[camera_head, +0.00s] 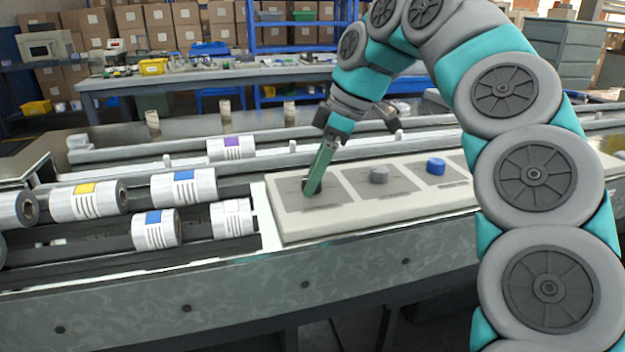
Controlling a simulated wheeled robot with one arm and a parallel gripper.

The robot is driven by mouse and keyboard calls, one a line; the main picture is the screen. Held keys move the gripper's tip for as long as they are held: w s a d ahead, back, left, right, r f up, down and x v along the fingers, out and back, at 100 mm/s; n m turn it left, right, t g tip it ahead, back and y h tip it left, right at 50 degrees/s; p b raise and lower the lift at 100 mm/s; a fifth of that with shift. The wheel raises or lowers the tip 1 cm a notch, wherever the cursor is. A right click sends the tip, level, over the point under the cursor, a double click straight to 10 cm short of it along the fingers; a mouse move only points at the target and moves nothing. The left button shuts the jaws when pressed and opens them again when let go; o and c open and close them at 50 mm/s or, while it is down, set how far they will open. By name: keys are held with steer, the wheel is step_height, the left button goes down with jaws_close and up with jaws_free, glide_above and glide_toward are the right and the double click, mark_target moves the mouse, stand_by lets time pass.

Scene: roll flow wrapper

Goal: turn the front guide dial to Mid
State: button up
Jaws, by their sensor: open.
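A pale control panel (290,232) on the machine's front carries several knobs on grey plates. The leftmost, a dark knob (306,183), is mostly hidden by my gripper. To its right are a grey knob (379,175) and a blue knob (435,166). The labels are too small to read, so I cannot tell which one is the front guide dial or where it points. My gripper (314,188) points down at the leftmost knob with its jaws open. I cannot tell whether the fingers touch that knob.
Several labelled white rolls (183,187) lie on the machine bed left of the panel. A raised rail (240,137) runs behind the panel. My arm covers the panel's right end. A workbench (240,78) and stacked boxes stand farther back.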

steer(key=shift+f, duration=0.15)
steer(key=shift+c, duration=0.2)
jaws_close()
stand_by(0.4)
